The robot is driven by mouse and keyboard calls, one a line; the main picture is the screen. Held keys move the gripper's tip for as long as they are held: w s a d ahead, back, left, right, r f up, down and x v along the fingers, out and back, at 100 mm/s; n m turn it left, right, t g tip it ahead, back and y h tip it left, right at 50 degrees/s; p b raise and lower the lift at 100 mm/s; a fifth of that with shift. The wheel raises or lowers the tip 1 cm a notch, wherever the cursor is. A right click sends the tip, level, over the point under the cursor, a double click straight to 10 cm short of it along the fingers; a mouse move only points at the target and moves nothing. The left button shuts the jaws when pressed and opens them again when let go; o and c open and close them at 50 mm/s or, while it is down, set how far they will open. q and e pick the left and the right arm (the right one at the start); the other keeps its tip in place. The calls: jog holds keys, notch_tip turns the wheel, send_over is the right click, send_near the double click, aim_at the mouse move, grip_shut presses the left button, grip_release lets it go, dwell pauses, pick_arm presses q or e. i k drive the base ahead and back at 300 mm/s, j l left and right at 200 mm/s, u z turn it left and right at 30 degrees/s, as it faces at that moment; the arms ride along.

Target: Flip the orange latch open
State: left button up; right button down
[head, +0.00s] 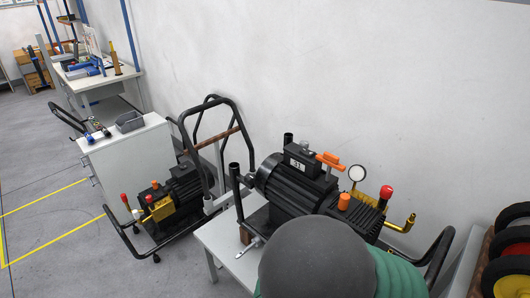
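The orange latch (328,159) is a flat bar on top of the dark motor-pump unit (290,185), beside a small box with a white label (298,163). It looks roughly level; I cannot tell its exact latch position. An orange cap (344,201) stands on the unit to its lower right. A round gauge (357,173), a red knob (386,192) and a brass pipe (401,224) are on the right side. Neither of my grippers is in view.
A dark grey rounded shape (318,262) with green folds (402,274) covers the bottom middle, hiding part of the unit's stand. A second pump on a cart (180,200) stands left. A white wall is behind. Wheels (505,275) are at right. Floor is open at left.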

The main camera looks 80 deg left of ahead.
aim_at(332, 161)
jog(key=u, duration=2.15)
